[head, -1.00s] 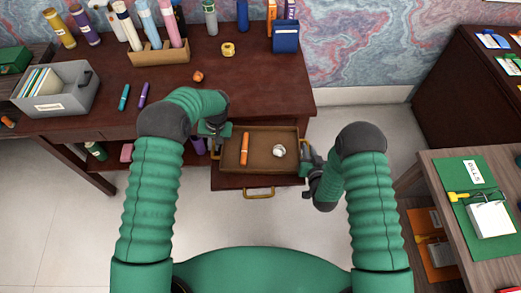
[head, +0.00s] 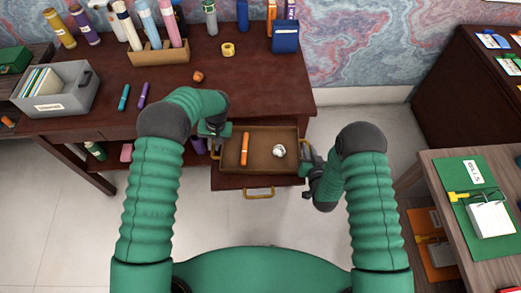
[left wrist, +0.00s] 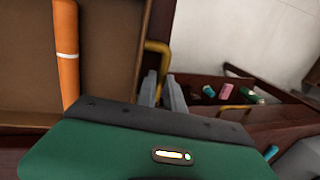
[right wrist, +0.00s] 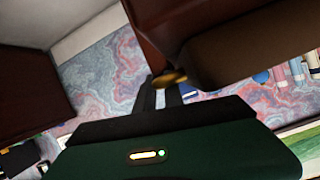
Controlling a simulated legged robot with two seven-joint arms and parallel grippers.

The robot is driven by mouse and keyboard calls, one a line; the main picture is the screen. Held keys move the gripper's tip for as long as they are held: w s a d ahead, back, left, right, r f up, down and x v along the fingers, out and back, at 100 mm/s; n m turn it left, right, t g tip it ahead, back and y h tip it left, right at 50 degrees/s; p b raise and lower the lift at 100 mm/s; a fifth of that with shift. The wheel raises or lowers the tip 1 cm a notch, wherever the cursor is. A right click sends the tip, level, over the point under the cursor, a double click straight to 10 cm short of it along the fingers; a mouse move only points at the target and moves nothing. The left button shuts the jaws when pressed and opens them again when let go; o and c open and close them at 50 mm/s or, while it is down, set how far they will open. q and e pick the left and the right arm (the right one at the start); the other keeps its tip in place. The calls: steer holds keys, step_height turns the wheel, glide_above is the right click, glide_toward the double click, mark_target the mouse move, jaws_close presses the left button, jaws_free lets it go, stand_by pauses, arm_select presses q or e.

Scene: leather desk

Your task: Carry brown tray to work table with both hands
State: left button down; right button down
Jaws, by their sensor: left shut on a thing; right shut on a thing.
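The brown tray (head: 262,138) sits level over a pulled-out drawer (head: 232,183) at the dark desk's front right; I cannot tell whether it touches the drawer. An orange marker (head: 245,149) and a small white roll (head: 279,151) lie in it. My left gripper (head: 213,142) is shut on the tray's left brass handle, which shows in the left wrist view (left wrist: 157,50). My right gripper (head: 305,165) is shut on the right handle, partly visible in the right wrist view (right wrist: 170,78). A grey-brown table (head: 437,165) stands at the right.
The dark desk (head: 265,95) holds a grey file box (head: 58,98), a bottle rack (head: 158,52), a blue box (head: 286,37) and tape (head: 228,48). Floor is open between desk and table.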

stand_by(0.4)
